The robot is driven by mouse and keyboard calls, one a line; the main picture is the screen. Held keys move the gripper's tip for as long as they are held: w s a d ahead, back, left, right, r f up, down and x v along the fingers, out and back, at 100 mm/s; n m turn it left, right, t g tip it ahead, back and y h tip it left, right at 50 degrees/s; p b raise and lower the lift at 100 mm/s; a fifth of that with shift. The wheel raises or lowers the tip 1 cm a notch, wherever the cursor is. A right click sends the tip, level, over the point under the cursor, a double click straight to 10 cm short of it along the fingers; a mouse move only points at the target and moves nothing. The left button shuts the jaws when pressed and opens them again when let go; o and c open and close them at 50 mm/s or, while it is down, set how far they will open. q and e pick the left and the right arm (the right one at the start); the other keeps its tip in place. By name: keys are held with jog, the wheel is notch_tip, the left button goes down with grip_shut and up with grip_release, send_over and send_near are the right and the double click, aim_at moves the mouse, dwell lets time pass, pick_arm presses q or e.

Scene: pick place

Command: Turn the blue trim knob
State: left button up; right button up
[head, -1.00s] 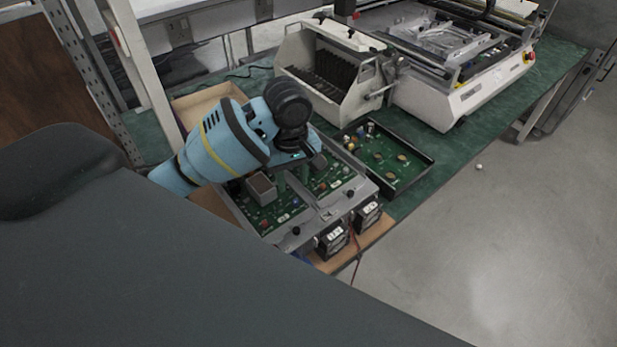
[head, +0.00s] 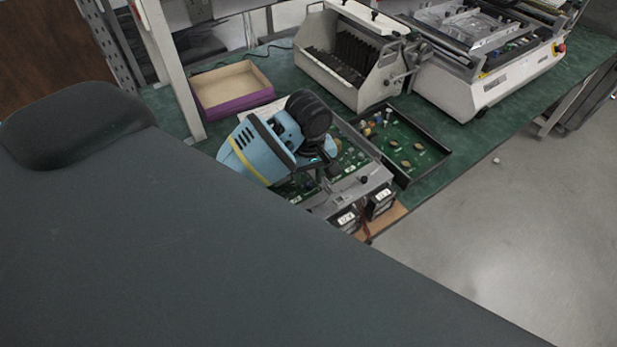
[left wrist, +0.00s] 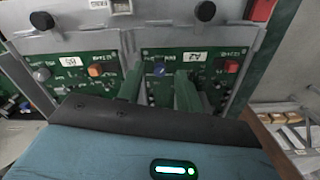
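The blue trim knob (left wrist: 158,69) is small and round, on a green circuit board (left wrist: 205,75) in a grey frame. In the left wrist view it shows between and beyond the two fingertips of my left gripper (left wrist: 158,88). The fingers are apart, one on each side of the knob's line, with a gap to it; I cannot tell the depth left to it. In the head view my left gripper (head: 326,172) is over the framed boards (head: 349,165), and the arm hides the knob. My right gripper is not in view.
An orange knob (left wrist: 95,70), a red knob (left wrist: 230,66) and a grey knob (left wrist: 41,75) sit near the blue one. A black tray with a board (head: 408,146), a cardboard box (head: 232,88) and a white machine (head: 484,93) stand on the green bench (head: 288,76).

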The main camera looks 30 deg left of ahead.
pick_arm(q)
jog(key=shift+f, duration=0.35)
grip_shut()
